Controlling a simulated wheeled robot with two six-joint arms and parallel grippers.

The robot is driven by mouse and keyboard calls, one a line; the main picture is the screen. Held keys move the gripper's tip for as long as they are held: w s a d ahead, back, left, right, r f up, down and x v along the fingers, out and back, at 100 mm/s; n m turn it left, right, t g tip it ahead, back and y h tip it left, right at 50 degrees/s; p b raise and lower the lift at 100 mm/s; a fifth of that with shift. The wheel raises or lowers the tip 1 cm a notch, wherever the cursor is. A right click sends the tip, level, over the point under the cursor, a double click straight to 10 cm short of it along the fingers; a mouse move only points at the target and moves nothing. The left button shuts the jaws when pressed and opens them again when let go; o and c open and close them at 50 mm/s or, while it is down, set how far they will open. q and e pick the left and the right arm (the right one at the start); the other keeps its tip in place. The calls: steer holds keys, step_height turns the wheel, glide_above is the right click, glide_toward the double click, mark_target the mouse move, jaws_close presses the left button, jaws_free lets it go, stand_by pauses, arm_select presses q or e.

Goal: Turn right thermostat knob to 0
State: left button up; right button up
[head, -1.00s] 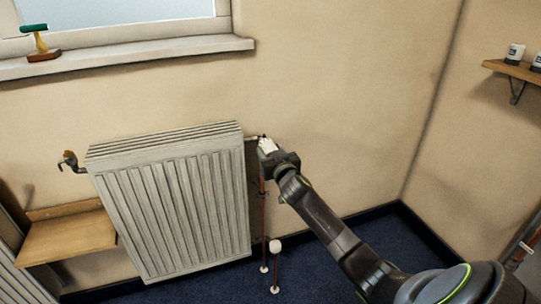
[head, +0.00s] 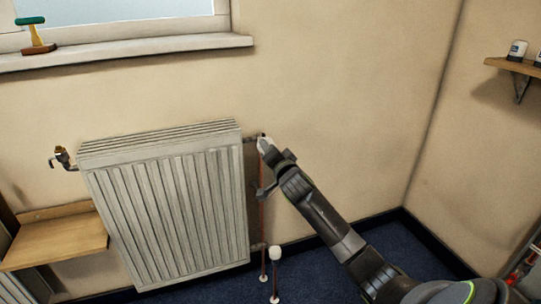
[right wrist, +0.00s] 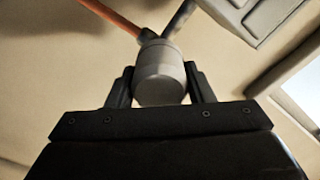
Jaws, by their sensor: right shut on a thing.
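The right thermostat knob (head: 264,145) is a small white-grey cap at the upper right corner of the radiator (head: 175,205), mostly covered by my gripper in the head view. In the right wrist view the knob (right wrist: 160,75) is a plain grey cylinder with a copper pipe and a dark pipe behind it. My right gripper (head: 269,150) is shut on the knob, with one finger on each side of it. No numbers or marks can be read on the knob. My left gripper is not in view.
A brass valve (head: 62,157) sticks out left of the radiator. A second white knob (head: 274,252) stands low on a short pipe near the floor. A wooden shelf (head: 55,240) is at the left, a windowsill (head: 130,54) above.

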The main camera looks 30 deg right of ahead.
steer(key=m, duration=0.2)
steer(key=m+b, duration=0.1)
steer(key=m, duration=0.1)
steer(key=shift+f+m, duration=0.2)
steer(key=shift+m, duration=0.2)
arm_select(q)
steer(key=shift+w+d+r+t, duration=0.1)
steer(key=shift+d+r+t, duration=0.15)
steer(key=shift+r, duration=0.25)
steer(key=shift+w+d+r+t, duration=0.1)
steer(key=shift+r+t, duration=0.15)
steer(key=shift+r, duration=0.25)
arm_select(e)
steer(key=shift+m, duration=0.6)
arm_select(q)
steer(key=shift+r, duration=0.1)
arm_select(e)
steer(key=o, duration=1)
steer(key=shift+c, duration=0.2)
steer(key=shift+r, duration=0.1)
